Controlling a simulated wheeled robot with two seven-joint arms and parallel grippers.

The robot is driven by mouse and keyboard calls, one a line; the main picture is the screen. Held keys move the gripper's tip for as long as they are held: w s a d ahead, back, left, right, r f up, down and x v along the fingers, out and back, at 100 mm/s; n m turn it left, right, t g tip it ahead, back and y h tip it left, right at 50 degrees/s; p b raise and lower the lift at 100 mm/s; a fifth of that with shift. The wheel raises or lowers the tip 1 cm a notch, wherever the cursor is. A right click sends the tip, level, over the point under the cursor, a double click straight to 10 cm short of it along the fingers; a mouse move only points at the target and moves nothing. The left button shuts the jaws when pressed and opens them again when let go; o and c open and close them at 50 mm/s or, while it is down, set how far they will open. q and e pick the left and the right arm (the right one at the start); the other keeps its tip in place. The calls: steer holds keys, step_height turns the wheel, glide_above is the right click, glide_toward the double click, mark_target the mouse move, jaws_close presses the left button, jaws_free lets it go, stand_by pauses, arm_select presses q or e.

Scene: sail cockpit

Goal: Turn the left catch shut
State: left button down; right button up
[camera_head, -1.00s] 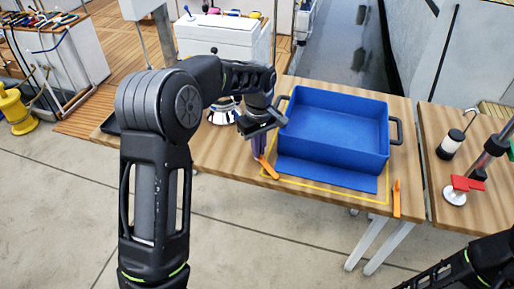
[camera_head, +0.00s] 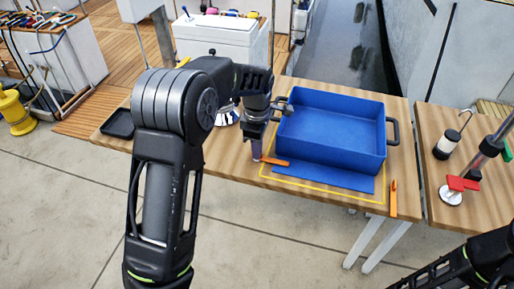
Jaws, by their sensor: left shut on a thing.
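The left catch (camera_head: 274,161) is a small orange lever near the front left corner of the blue bin (camera_head: 330,150). It lies nearly crosswise, its free end pointing right over the edge of the blue flap (camera_head: 325,177). My left gripper (camera_head: 257,155) reaches down at the catch's left end and is shut on it; the fingertips are small and partly blurred. A second orange catch (camera_head: 393,198) at the front right points toward the table's front edge. My right gripper is out of the picture; only part of that arm shows at the lower right.
A yellow outline (camera_head: 330,196) frames the bin on the wooden table (camera_head: 225,160). A black tray (camera_head: 118,123) lies at the table's left. A second table at the right holds a lantern-like item (camera_head: 447,146) and a red-clamped stand (camera_head: 460,184).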

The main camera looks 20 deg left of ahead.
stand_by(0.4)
arm_select(q)
steer(key=c, duration=1.6)
jaws_free()
steer(key=shift+r, duration=0.1)
step_height(320, 180, up, 8)
steer(key=shift+f, duration=0.15)
